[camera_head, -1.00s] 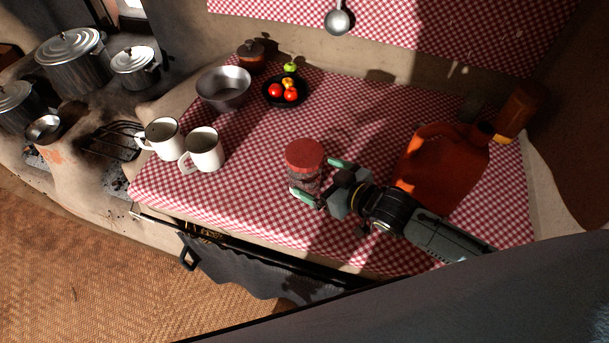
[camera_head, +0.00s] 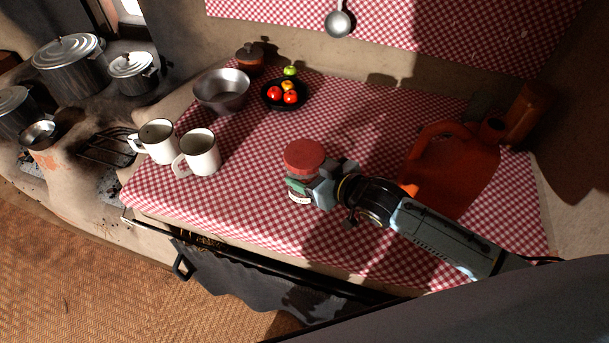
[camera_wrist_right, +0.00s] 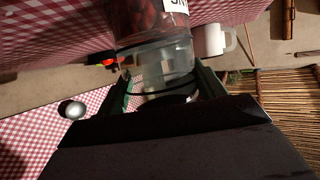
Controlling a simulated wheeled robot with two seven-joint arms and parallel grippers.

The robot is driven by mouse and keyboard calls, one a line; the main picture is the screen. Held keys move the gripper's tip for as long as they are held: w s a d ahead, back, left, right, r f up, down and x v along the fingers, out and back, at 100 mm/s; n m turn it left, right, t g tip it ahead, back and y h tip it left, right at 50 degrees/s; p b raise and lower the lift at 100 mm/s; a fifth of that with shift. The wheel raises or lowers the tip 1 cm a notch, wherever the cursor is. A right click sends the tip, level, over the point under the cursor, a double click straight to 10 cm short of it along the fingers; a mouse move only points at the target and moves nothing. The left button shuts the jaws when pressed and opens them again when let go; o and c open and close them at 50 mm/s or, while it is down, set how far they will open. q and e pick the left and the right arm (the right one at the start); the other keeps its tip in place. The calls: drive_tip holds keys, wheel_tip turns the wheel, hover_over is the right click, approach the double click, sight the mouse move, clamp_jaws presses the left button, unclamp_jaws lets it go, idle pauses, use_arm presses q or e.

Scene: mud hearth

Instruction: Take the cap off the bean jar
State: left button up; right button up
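The bean jar (camera_head: 298,196) stands on the red checkered cloth near its front edge, with its red cap (camera_head: 304,155) on top. In the right wrist view the clear jar (camera_wrist_right: 150,30) shows beans and part of a white label; the red cap does not show clearly there. My right gripper (camera_head: 303,182) is at the jar just below the cap. Its green fingers lie on either side of the jar, very close to it; whether both press on it I cannot tell. One finger is mostly hidden in the head view. My left gripper is not in view.
Two white mugs (camera_head: 199,154) stand left of the jar. A metal bowl (camera_head: 222,90) and a dark plate (camera_head: 271,104) of vegetables are behind. An orange jerrycan (camera_head: 447,165) stands close behind my right arm. The cloth between the jar and the plate is clear.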

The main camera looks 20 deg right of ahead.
drive_tip(key=c, duration=0.5)
drive_tip(key=shift+r, duration=0.1)
wheel_tip(320, 180, up, 10)
drive_tip(key=shift+f+p, duration=0.1)
drive_tip(key=shift+p, duration=0.9)
drive_tip(key=o, duration=0.6)
drive_tip(key=shift+c, duration=0.2)
drive_tip(key=c, duration=1.1)
drive_tip(key=shift+o, duration=0.2)
